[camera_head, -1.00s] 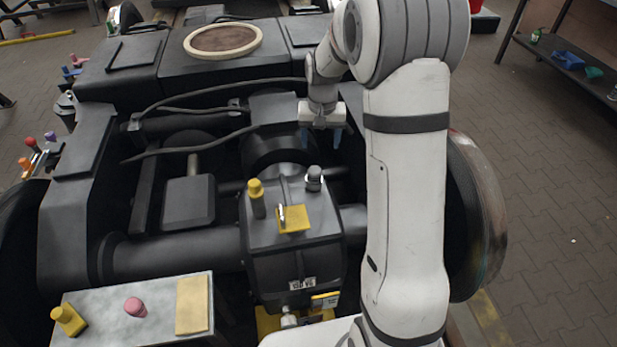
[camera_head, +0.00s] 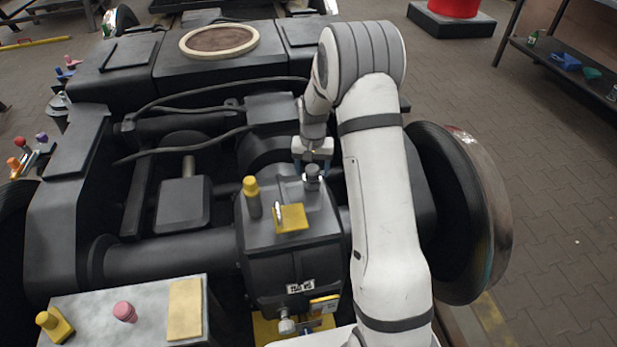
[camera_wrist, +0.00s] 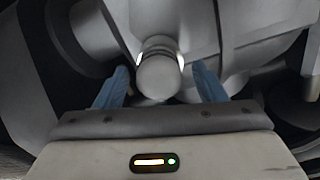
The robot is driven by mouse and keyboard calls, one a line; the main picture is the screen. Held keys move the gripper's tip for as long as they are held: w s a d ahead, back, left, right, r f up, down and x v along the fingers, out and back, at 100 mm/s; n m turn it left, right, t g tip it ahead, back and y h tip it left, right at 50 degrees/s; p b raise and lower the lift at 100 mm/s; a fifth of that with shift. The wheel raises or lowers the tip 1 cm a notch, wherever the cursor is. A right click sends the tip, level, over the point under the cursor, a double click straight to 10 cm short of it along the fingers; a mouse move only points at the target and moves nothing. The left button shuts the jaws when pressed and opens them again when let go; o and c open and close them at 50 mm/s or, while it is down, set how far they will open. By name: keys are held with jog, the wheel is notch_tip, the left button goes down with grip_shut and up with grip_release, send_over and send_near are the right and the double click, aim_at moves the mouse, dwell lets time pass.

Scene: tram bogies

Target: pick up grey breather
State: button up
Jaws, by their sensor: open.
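The grey breather (camera_head: 312,173) is a small grey capped plug standing upright on the top right of the dark gearbox housing (camera_head: 290,250). My gripper (camera_head: 312,165) is right at it, just behind and above it in the head view. In the wrist view the round grey cap of the breather (camera_wrist: 158,76) shows between the two blue fingertips of my gripper (camera_wrist: 160,88), with a gap on each side. The jaws are open and hold nothing. The breather's lower part is partly hidden by its cap in the wrist view.
A yellow-capped breather (camera_head: 252,195) and a yellow plate (camera_head: 291,218) with a small lever stand close by on the housing. A grey tray (camera_head: 85,310) at lower left holds a pink knob (camera_head: 125,311) and a yellow piece (camera_head: 54,324). A large wheel (camera_head: 465,215) stands right of my arm.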

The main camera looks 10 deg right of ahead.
jog(key=shift+f, duration=0.15)
jog(key=shift+c, duration=0.2)
jog(key=c, duration=1.1)
jog(key=shift+o, duration=0.2)
